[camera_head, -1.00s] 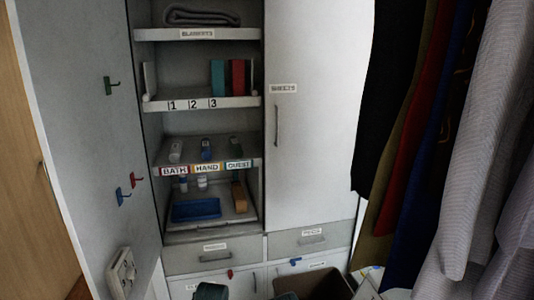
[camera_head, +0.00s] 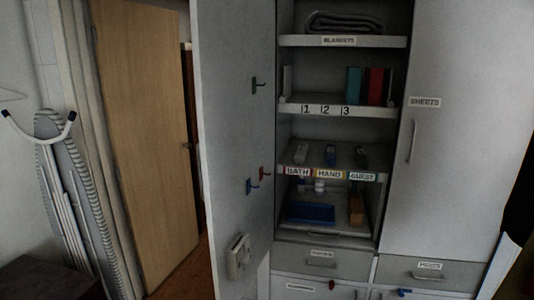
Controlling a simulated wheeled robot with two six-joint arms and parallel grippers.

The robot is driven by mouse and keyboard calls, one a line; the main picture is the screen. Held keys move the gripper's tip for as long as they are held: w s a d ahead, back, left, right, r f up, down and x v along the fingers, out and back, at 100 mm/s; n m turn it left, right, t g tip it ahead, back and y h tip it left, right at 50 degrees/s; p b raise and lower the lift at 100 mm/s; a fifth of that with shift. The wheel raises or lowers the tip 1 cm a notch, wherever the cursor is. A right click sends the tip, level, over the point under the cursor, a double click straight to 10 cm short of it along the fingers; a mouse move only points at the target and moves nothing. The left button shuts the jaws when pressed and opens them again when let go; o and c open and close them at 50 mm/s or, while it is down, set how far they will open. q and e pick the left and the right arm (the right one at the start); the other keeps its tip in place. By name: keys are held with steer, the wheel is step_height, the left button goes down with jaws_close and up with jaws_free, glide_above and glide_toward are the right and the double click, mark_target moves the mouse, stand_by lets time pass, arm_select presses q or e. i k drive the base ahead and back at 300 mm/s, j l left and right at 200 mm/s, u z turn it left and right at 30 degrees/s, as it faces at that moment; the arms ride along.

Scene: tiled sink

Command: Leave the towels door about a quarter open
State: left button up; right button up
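No door in view carries a readable towels label. A tall pale door (camera_head: 233,130) stands wide open at the left of the cupboard, its inner face turned toward me. Its outer face is hidden. Beside it, the open cupboard shows a shelf front (camera_head: 330,174) labelled BATH, HAND and GUEST, with small items on it. The sheets door (camera_head: 455,130) at the right is shut, with a vertical handle (camera_head: 412,142). Neither of my grippers is in view.
Hooks (camera_head: 258,84) and a small white box (camera_head: 238,256) are on the open door's inner face. Drawers (camera_head: 322,260) lie below the shelves. A wooden door (camera_head: 143,140) and a folded ironing board (camera_head: 62,190) stand at the left. Dark cloth (camera_head: 519,205) hangs at the right edge.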

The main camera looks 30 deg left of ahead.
mark_target(234, 41)
steer(key=j, duration=1.2)
steer(key=k+j, duration=0.15)
steer(key=j, duration=1.05)
